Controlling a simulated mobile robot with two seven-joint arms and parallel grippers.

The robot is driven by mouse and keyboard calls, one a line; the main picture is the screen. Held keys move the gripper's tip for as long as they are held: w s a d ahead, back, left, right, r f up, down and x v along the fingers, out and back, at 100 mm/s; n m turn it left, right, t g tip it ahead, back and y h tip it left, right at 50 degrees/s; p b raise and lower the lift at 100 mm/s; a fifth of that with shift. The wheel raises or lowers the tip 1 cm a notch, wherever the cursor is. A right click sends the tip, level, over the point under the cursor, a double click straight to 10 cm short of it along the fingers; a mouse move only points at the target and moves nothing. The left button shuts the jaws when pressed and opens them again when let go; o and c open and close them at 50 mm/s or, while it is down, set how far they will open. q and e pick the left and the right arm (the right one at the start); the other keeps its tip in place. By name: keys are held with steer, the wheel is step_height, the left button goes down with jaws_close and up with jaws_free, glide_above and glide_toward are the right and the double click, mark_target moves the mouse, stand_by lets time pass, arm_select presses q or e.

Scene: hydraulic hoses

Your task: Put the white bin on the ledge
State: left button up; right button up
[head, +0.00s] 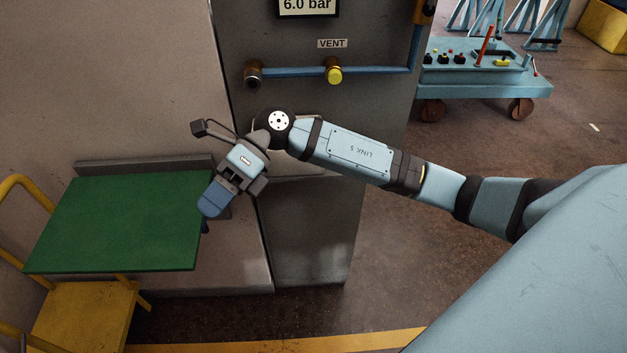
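No white bin shows in the head view. A grey raised strip (140,166) runs along the wall behind a green board; I cannot tell whether it is the ledge. My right gripper (214,199) is in front of the grey cabinet, near the right edge of the green board, pointing down and left. A dark blue piece with a dark tip shows at its end. I cannot tell whether this is a finger or something held, or whether the gripper is open. My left gripper is not in view.
The green board (125,220) lies above a yellow frame (85,318) at left. The grey cabinet (310,225) carries a blue pipe (295,72) and a yellow vent knob (334,75). A blue wheeled cart (485,88) stands at back right. Open floor (400,270) lies right of the cabinet.

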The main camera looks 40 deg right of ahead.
steer(key=d+f+m+t+h, duration=0.25)
steer(key=f+m+t, duration=0.45)
steer(key=m+t, duration=0.7)
steer(key=d+f+m+t+h, duration=0.25)
steer(key=f+m+t, duration=0.5)
steer(key=m, duration=1.25)
steer(key=s+d+f+m+g+h, duration=0.2)
steer(key=s+f+m+g, duration=0.1)
steer(key=s+f, duration=0.3)
steer(key=s+d+f+m+g+h, duration=0.3)
steer(key=s+f+m, duration=0.3)
steer(key=f, duration=0.4)
steer(key=shift+s+d+f+h, duration=0.15)
steer(key=shift+s+f+h, duration=0.15)
steer(key=shift+s, duration=0.4)
steer(key=shift+r+g, duration=0.2)
steer(key=shift+g, duration=0.05)
